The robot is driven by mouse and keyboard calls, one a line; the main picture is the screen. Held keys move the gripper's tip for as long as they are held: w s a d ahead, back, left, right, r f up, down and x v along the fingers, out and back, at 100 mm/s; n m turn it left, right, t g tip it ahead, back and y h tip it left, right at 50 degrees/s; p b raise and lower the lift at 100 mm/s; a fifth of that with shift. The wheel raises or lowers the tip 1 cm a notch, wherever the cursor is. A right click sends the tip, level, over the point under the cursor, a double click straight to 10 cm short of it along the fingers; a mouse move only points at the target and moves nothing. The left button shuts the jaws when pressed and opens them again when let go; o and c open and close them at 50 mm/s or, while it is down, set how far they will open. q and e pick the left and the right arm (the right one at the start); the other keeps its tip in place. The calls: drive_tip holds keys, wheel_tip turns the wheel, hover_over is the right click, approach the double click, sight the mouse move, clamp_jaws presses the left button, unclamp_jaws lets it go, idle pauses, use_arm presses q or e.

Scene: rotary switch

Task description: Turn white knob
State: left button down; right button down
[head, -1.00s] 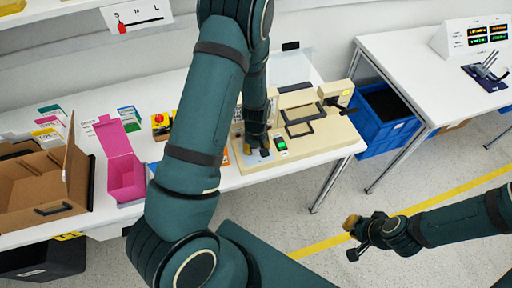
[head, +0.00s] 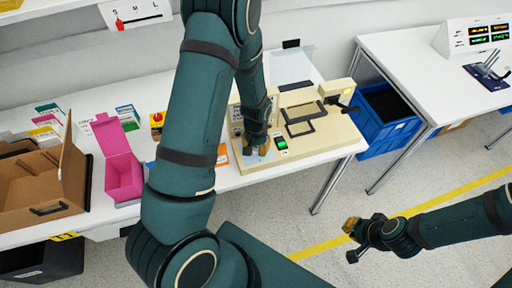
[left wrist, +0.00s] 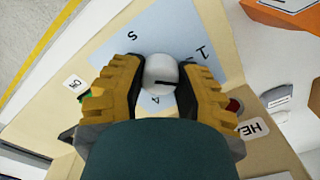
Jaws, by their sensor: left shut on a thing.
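The white knob (left wrist: 160,74) is round with a black pointer line and sits on a light blue dial plate (left wrist: 187,30) marked with numbers. In the left wrist view my left gripper (left wrist: 160,82) has its yellow ribbed fingers on both sides of the knob, shut on it. In the head view my left gripper (head: 257,147) reaches down to the front left of the beige machine (head: 320,146), and the knob is hidden there. My right gripper (head: 352,240) hangs over the floor at the lower right, its fingers spread and empty.
Near the knob are a green lit switch (head: 280,143) and a red round part (left wrist: 235,104). A pink box (head: 122,175) and a cardboard box (head: 45,190) stand left on the table. A blue crate (head: 385,118) sits between the tables.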

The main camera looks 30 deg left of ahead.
sight(256, 147)
use_arm(q)
drive_tip(key=shift+m, duration=0.7)
drive_tip(key=c, duration=0.6)
unclamp_jaws()
drive_tip(key=shift+o, duration=0.2)
wheel_tip(256, 147, up, 12)
